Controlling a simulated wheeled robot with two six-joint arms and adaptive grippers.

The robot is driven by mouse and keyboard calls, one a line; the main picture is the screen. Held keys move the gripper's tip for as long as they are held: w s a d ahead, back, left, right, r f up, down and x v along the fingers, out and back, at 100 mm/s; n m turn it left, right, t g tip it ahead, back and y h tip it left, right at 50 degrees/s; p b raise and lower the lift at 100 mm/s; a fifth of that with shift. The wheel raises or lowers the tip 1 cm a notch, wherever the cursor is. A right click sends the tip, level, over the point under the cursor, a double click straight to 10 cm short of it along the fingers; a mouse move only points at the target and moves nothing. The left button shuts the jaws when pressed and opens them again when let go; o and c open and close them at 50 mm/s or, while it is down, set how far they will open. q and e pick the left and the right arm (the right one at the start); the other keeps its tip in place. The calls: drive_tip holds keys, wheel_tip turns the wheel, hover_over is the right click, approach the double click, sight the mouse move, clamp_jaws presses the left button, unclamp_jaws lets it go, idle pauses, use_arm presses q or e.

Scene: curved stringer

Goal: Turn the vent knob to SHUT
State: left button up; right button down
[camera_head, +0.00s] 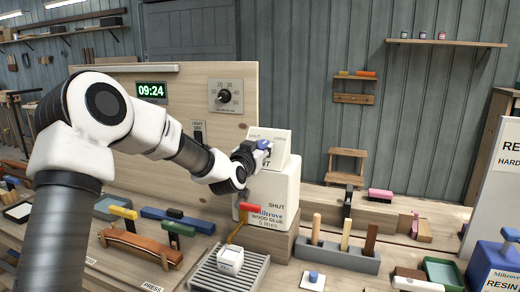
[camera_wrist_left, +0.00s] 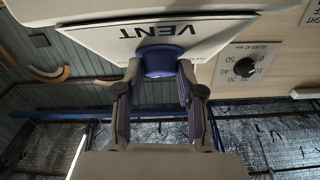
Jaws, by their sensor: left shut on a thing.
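The blue vent knob (camera_head: 264,144) sits on the front of a white block (camera_head: 281,150) on top of the white wood glue container (camera_head: 288,190). SHUT is printed at the block's upper left, and small print that looks like OPEN at its upper right. My left gripper (camera_head: 258,150) reaches the knob from the left and hides part of it. In the left wrist view, which is upside down, the knob (camera_wrist_left: 165,62) is between my two fingers, below the VENT label (camera_wrist_left: 160,30). The fingers are shut on it. I cannot tell which way the knob points.
A red-handled tap (camera_head: 249,207) projects at the container's lower front, above a white cup (camera_head: 230,260) on a slatted tray (camera_head: 255,272). A dial panel (camera_head: 226,96) is on the board behind my arm.

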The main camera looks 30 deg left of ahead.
use_arm(q)
drive_tip(key=n+y, duration=0.2)
drive_tip(key=n+g, duration=0.1)
drive_tip(key=shift+d+y, duration=0.25)
drive_tip(key=shift+y, duration=0.15)
drive_tip(key=n, duration=0.1)
drive_tip(key=n+g+y+p, duration=0.1)
drive_tip(key=shift+w+d+r+n, duration=0.1)
drive_tip(key=shift+r+n, duration=0.1)
drive_tip(key=shift+n, duration=0.2)
drive_tip(key=n+g+y+p, duration=0.1)
drive_tip(key=n+g+p, duration=0.2)
drive_tip(key=n+p, duration=0.1)
drive_tip(key=n+g+y+p, duration=0.1)
drive_tip(key=n+g+p, duration=0.2)
drive_tip(key=n+p, duration=0.2)
drive_tip(key=w+r+n+g+y+p, duration=0.1)
drive_tip(key=n+g+y+p, duration=0.1)
drive_tip(key=p, duration=0.5)
drive_tip(key=shift+d+n+g, duration=0.3)
drive_tip(key=shift+n+g, duration=0.3)
drive_tip(key=shift+n, duration=0.7)
drive_tip(key=shift+f+n+g+p, duration=0.15)
drive_tip(key=shift+n+g+p, duration=0.45)
drive_tip(key=shift+p, duration=0.4)
drive_tip(key=o, duration=1.1)
drive_tip(key=shift+w, duration=0.1)
drive_tip(key=shift+o, duration=0.2)
